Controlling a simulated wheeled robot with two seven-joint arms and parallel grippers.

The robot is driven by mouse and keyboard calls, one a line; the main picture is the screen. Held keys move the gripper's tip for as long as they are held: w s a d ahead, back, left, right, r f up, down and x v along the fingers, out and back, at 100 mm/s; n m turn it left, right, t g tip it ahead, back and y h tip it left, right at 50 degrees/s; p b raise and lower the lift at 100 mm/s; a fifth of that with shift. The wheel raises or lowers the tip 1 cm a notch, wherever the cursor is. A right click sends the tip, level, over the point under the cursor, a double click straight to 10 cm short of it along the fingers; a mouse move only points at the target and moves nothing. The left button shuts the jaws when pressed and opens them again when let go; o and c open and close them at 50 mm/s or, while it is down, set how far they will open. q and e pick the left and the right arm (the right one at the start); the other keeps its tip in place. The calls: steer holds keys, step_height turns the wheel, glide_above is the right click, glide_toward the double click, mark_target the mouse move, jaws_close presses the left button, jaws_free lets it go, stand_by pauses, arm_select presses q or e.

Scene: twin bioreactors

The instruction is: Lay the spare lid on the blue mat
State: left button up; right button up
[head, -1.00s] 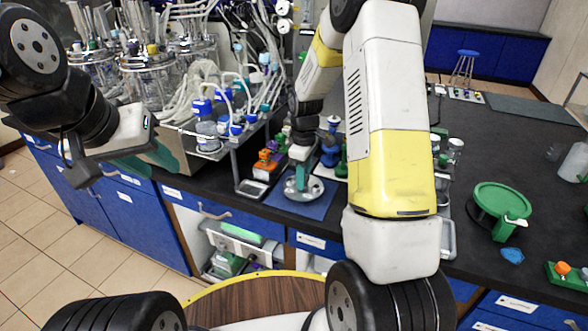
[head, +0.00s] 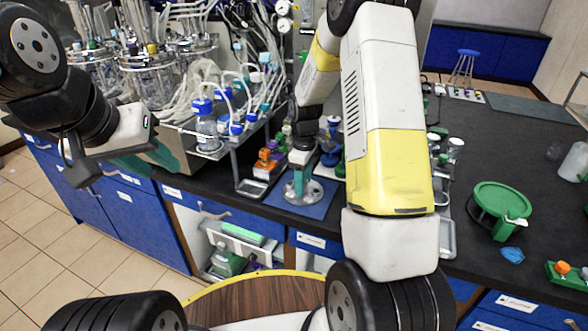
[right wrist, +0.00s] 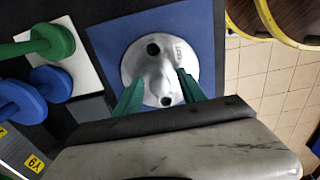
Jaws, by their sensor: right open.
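The spare lid (head: 312,196) is a round grey metal disc with a raised middle and dark holes. It lies flat on the blue mat (head: 322,209) near the bench's front edge, and fills much of the right wrist view (right wrist: 137,62). My right gripper (head: 299,187) points down at the lid. In the right wrist view its green fingertips (right wrist: 157,82) are apart, on either side of the lid's raised middle; whether they touch it is unclear. My left gripper (head: 150,160) hangs at the left, before the reactor rack; its finger gap is hidden.
Blue and green knobbed pieces (right wrist: 50,45) stand on a white plate close beside the mat. A shallow tray (head: 252,188) and an orange-topped block (head: 265,163) are left of it. A green round holder (head: 502,200) stands at right. Glass reactors (head: 150,75) fill the back left.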

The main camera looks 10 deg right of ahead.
step_height(320, 180, up, 11)
steer(key=s+r+m+t+y, duration=0.1)
steer(key=s+r+m+t, duration=0.3)
steer(key=s+r, duration=0.8)
steer(key=s+a+r+m+t+y, duration=0.1)
steer(key=s+r+m, duration=0.3)
steer(key=s, duration=0.8)
steer(key=shift+s+a+m+t, duration=0.15)
steer(key=shift+a+m+t, duration=0.45)
steer(key=shift+m, duration=0.7)
steer(key=shift+r, duration=0.1)
